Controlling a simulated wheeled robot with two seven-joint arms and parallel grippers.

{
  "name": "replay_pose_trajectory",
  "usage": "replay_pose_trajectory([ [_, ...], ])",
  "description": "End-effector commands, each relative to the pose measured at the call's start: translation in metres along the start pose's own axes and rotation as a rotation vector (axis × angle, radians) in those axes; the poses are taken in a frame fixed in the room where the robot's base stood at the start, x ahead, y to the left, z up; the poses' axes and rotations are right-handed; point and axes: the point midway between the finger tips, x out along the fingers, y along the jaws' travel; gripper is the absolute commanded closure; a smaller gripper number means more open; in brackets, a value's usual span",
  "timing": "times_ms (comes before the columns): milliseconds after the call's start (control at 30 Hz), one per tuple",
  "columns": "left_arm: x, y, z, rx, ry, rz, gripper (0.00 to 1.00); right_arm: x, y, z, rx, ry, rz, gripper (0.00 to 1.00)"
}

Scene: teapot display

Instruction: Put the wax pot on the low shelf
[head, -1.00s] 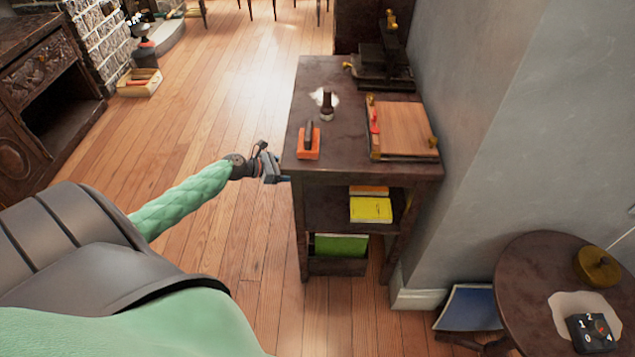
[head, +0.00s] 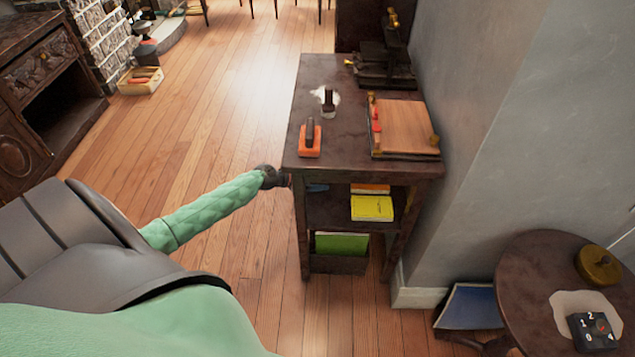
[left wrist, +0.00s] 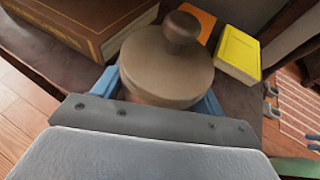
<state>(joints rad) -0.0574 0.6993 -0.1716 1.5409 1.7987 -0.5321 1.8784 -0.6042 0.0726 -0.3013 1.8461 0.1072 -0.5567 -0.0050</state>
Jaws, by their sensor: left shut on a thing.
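The wax pot (left wrist: 165,70), round and tan-brown with a dark knob on its lid, is in the left wrist view. The blue fingers of my left gripper (left wrist: 160,92) are shut around its sides. In the head view my left gripper (head: 317,187) is largely hidden at the left side of the dark cabinet, at the upper open shelf (head: 328,212); the pot does not show there. In the wrist view the pot is over the dark shelf board; whether it touches the board I cannot tell. My right gripper is not in view.
A yellow book (head: 372,208) and an orange book (left wrist: 198,22) are on the shelf, with a thick brown book (left wrist: 85,22) beside the pot. A green book (head: 341,244) is in the compartment below. Cabinet posts flank the opening.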

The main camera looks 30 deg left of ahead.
Motion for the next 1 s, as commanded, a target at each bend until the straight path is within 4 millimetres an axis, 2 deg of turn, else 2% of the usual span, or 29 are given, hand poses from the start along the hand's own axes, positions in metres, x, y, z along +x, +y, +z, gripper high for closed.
replay_pose_trajectory([
  [133,0.0086,-0.0005,-0.0119,-0.001,-0.001,0.001,0.66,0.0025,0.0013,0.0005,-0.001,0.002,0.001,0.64],
  [533,0.0107,-0.0013,-0.0157,-0.001,-0.001,0.001,0.66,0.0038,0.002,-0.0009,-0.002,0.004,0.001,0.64],
  [567,0.0104,-0.0015,-0.0161,-0.001,0.0,0.0,0.23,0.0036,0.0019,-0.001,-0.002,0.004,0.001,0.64],
  [633,0.0103,-0.0015,-0.016,-0.001,0.0,0.0,0.09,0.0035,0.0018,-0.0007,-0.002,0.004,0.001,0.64],
  [667,0.0103,-0.0015,-0.016,-0.001,0.0,0.001,0.07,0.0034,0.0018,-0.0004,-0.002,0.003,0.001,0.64],
  [1000,0.0087,-0.001,-0.0128,0.001,0.0,0.001,0.07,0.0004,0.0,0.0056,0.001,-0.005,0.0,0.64],
])
